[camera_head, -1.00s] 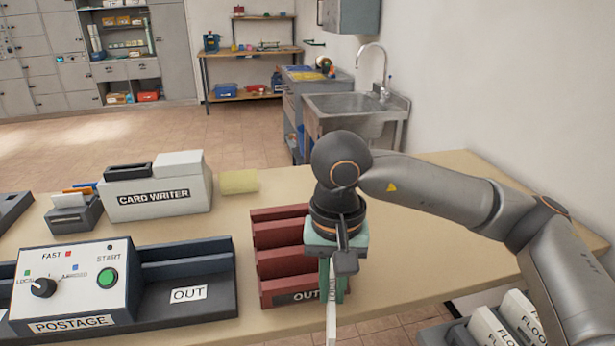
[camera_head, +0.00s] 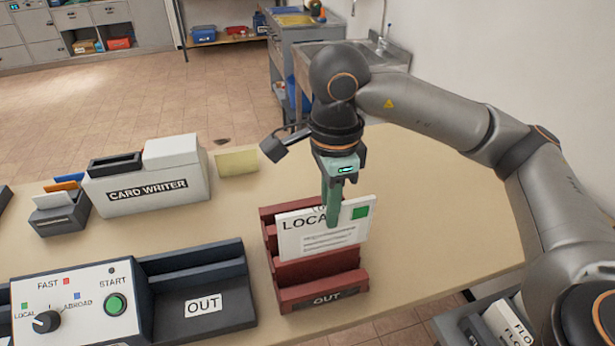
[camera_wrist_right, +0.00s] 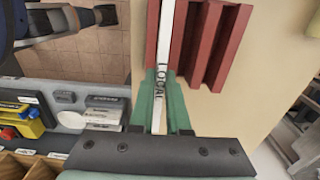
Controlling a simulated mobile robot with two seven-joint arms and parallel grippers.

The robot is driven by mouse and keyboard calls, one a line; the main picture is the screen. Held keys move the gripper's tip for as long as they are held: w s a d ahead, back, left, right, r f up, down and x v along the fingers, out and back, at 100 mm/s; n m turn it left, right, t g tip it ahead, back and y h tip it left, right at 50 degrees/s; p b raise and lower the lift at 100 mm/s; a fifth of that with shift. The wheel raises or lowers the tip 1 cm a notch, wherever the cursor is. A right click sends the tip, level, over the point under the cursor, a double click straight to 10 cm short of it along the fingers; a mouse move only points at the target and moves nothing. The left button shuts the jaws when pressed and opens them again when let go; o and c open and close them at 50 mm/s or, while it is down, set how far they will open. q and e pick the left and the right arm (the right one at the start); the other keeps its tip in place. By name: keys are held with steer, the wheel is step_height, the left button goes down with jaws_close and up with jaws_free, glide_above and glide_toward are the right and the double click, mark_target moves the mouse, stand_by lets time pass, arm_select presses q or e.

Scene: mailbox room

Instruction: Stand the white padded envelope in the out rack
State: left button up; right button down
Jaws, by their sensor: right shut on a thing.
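The white envelope (camera_head: 318,243), marked LOCAL with a green square, is upright with its face toward my head camera. My right gripper (camera_head: 333,216) points down and its green fingers are shut on the envelope's upper part. The envelope is over the back part of the red out rack (camera_head: 318,275), roughly in line with its slats. The right wrist view shows the envelope edge-on (camera_wrist_right: 165,50) beside the red slats (camera_wrist_right: 212,45). I cannot tell whether its bottom edge rests in a slot; the rack hides it. My left gripper is not in view.
The postage machine (camera_head: 70,305) with its dark OUT tray (camera_head: 203,325) stands left of the rack. A card writer (camera_head: 150,190) and a yellow pad (camera_head: 237,162) are behind. The table right of the rack (camera_head: 440,220) is clear.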

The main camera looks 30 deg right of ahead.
steer(key=shift+w+f+b, duration=0.3)
steer(key=shift+f+b, duration=0.15)
steer(key=shift+f, duration=0.6)
steer(key=shift+f+b, duration=0.65)
steer(key=shift+f, duration=0.2)
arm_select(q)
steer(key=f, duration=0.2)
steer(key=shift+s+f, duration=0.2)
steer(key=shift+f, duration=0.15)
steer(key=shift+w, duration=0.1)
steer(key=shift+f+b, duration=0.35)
arm_select(e)
steer(key=shift+f, duration=0.15)
